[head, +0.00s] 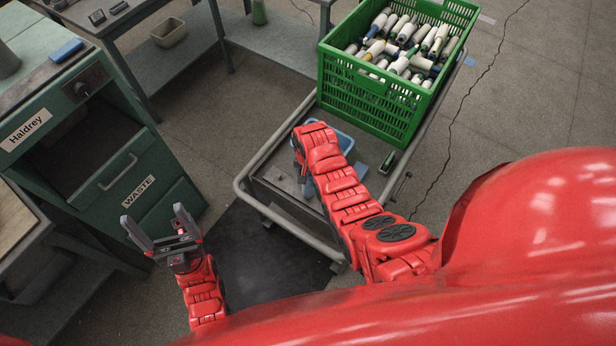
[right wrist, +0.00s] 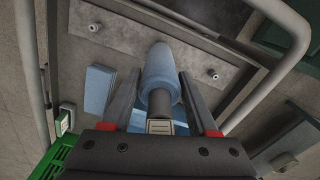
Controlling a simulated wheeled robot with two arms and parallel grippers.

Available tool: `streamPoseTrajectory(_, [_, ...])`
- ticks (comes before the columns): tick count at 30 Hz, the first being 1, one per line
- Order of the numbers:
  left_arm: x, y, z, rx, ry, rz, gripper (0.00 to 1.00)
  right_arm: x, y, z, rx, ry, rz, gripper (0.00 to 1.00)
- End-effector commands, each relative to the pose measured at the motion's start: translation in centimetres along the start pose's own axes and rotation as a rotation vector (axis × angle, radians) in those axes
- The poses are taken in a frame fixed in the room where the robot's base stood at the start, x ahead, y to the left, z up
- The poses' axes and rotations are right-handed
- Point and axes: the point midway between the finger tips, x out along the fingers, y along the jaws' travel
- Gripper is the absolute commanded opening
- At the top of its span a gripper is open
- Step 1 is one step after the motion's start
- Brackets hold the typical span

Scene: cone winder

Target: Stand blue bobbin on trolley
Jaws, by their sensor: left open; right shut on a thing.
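The blue bobbin (right wrist: 160,70) is between the two fingers of my right gripper (right wrist: 159,80), which is shut on it. In the right wrist view it is over the grey metal deck of the trolley (right wrist: 85,55), on which two small pegs (right wrist: 95,27) (right wrist: 213,75) show. I cannot tell whether the bobbin touches the deck. In the head view the trolley (head: 268,212) stands at the centre, and my right arm hides most of the right gripper and bobbin. My left gripper (head: 157,230) is open and empty, left of the trolley, near the green cabinet.
A green crate (head: 375,108) full of bobbins stands on the trolley's far end. A tubular rail (head: 285,222) edges the trolley. A green waste cabinet (head: 100,160) stands at left. Dark floor lies between.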

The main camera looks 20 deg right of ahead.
Motion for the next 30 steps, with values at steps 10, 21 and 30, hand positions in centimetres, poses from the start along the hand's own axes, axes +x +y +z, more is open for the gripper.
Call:
streamPoseTrajectory(10, [0.01, 0.0, 0.0, 0.0, 0.0, 0.0, 0.88, -0.03, 0.01, -0.02, 0.0, 0.0, 0.0, 0.74])
streamPoseTrajectory(21, [0.01, 0.0, 0.0, 0.0, 0.0, 0.0, 0.88, -0.01, 0.02, 0.0, 0.0, 0.0, 0.0, 1.0])
streamPoseTrajectory(30, [0.01, 0.0, 0.0, 0.0, 0.0, 0.0, 0.88, -0.01, 0.02, 0.0, 0.0, 0.0, 0.0, 1.0])
